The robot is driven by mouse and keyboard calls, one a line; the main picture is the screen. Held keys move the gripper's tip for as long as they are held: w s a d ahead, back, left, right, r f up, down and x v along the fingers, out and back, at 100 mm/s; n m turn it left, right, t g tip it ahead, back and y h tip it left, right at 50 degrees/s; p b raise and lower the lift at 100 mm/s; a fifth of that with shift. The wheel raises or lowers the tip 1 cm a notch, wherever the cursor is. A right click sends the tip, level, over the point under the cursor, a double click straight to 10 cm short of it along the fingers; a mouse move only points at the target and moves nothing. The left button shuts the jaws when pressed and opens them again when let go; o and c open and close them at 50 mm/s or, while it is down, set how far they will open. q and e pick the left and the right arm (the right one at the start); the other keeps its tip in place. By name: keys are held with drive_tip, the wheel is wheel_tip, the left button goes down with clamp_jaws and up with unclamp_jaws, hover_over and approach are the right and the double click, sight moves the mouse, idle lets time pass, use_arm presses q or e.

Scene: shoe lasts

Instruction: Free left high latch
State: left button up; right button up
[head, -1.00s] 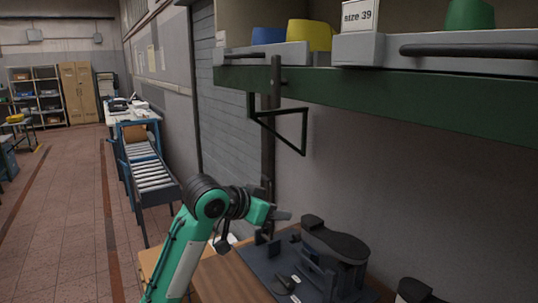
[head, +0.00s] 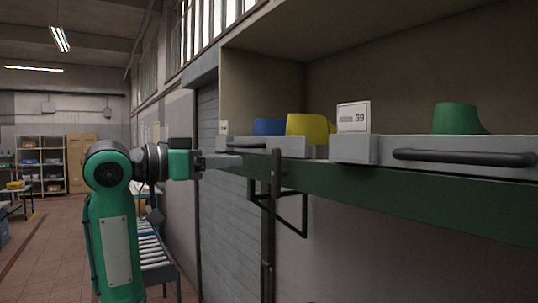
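A dark upright bar (head: 276,172), which looks like the latch, stands at the front of the green shelf edge, below the left grey tray (head: 296,148). Its top end reaches up against the tray front. A black triangular bracket (head: 305,215) hangs beside it under the shelf. My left gripper (head: 236,161) is raised to tray height, left of the bar, with its grey fingers pointing right. Its tips are close to the tray's dark handle (head: 240,146); I cannot tell whether they touch. The fingers overlap in this view, so their opening is unclear. My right gripper is out of view.
A right grey tray (head: 380,150) with a long dark handle (head: 465,158) and a size label (head: 353,117) sits on the green shelf (head: 420,200). Blue (head: 269,126), yellow (head: 311,126) and green (head: 457,119) lasts show above the trays. A roller conveyor (head: 152,250) stands behind my arm.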

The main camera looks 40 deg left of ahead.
sight(273, 158)
use_arm(q)
drive_tip(key=p+x, duration=0.3)
drive_tip(key=x, duration=0.7)
drive_tip(key=shift+r, duration=0.1)
drive_tip(key=shift+w+d+p, duration=0.2)
drive_tip(key=shift+w+p, duration=0.15)
drive_tip(key=shift+w, duration=0.05)
clamp_jaws()
